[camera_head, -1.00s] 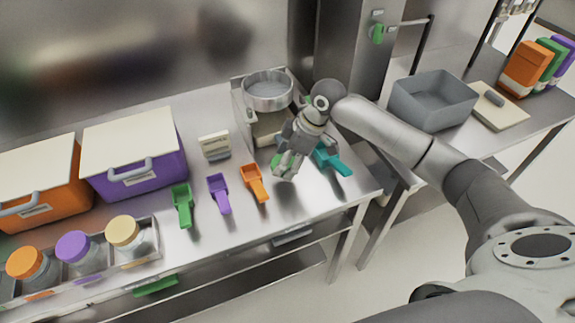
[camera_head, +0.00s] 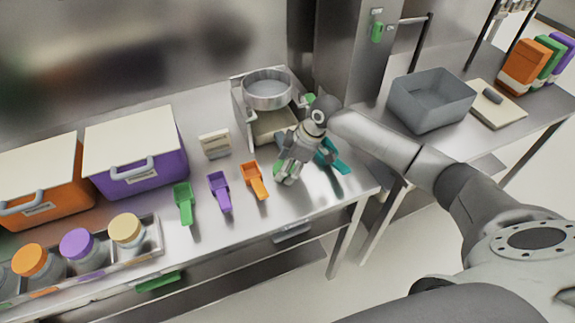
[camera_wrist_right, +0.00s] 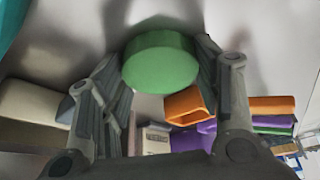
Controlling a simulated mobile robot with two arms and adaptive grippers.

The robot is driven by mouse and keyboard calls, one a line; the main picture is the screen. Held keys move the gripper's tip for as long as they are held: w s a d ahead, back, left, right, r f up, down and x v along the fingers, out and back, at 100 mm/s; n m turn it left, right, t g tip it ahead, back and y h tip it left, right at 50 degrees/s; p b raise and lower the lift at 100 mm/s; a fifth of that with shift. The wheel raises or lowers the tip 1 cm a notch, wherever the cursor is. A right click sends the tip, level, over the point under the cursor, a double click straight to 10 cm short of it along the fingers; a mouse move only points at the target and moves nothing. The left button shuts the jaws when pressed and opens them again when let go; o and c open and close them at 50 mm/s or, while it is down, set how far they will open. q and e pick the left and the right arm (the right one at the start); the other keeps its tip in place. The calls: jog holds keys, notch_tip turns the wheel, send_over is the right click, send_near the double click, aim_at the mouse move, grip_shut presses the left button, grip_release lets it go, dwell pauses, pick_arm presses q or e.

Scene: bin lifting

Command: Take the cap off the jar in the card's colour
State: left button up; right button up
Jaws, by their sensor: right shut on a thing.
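My right gripper (camera_head: 288,172) is over the right part of the steel table, shut on a round green cap (camera_wrist_right: 160,62). In the head view only a bit of green shows at the fingertips; I cannot tell whether it touches the table. Jars with an orange cap (camera_head: 29,260), a purple cap (camera_head: 77,243) and a tan cap (camera_head: 126,228) stand in a metal rack (camera_head: 150,252) at the lower left. A small pale card (camera_head: 214,144) stands behind the scoops; its print is too small to read. My left gripper is not in view.
Green (camera_head: 184,204), purple (camera_head: 220,192), orange (camera_head: 255,181) and teal (camera_head: 333,159) scoops lie on the table. Orange (camera_head: 40,186) and purple (camera_head: 140,170) bins stand at the back left. A sieve (camera_head: 268,88) sits behind my gripper. A grey tub (camera_head: 432,105) stands right.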

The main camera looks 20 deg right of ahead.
jog(key=shift+s+f, duration=0.4)
jog(key=shift+f, duration=0.15)
jog(key=o, duration=0.7)
jog(key=shift+f, duration=0.1)
jog(key=shift+o, duration=0.6)
jog(key=shift+w+a+f, duration=0.1)
jog(key=shift+w+f, duration=0.05)
jog(key=shift+r, duration=0.45)
jog(key=b+v, duration=0.1)
jog(key=v, duration=1.1)
jog(key=shift+w+r, duration=0.35)
jog(key=shift+r, duration=0.15)
